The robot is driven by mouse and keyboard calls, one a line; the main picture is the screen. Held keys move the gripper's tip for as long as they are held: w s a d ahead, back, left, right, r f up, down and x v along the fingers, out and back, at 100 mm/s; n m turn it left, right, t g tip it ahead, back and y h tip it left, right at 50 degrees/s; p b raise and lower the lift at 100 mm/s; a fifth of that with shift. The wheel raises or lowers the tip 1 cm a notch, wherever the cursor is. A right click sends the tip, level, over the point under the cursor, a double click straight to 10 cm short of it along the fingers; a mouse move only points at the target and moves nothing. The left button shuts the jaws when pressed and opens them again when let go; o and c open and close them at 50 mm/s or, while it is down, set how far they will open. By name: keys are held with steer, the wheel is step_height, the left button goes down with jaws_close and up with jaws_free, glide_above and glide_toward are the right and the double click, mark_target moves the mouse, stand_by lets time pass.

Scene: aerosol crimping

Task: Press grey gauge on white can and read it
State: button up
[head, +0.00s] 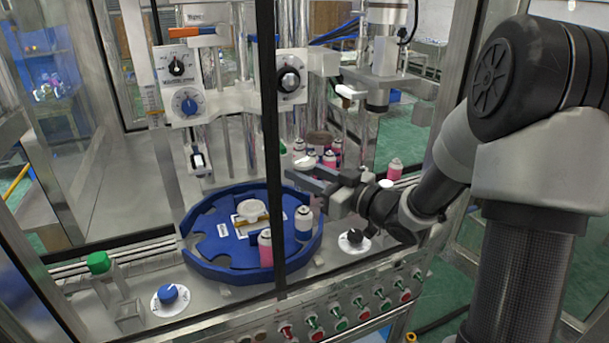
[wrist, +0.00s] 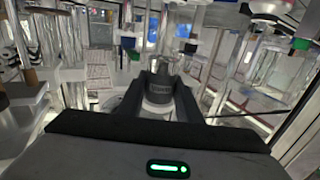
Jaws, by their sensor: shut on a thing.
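My gripper (wrist: 160,90) is shut on a dark grey cylindrical piece (wrist: 161,87), which I take to be the grey gauge. A pale round surface (wrist: 157,109) shows just below it in the wrist view; I cannot tell whether they touch. In the head view my gripper (head: 308,178) reaches in from the right, above the back right of the blue turntable. A white can (head: 303,224) stands upright in the turntable's right side, below the fingers. The gauge's reading cannot be made out.
The blue turntable (head: 205,262) also holds a pink can (head: 265,248) at the front and a white round piece (head: 250,211) at its middle. Several pink cans (head: 329,160) stand behind my gripper. A dark frame post (head: 270,120) crosses the view. Machine columns stand behind.

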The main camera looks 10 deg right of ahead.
mark_target(305, 207)
steer(key=shift+f+b, duration=2)
steer(key=shift+f, duration=0.45)
steer(key=shift+f+b, duration=0.85)
steer(key=shift+f, duration=0.25)
stand_by(0.5)
steer(key=shift+r+p, duration=2.05)
steer(key=shift+r, duration=0.5)
steer(key=shift+d, duration=0.1)
steer(key=p+v, duration=0.1)
steer(key=v, duration=1.6)
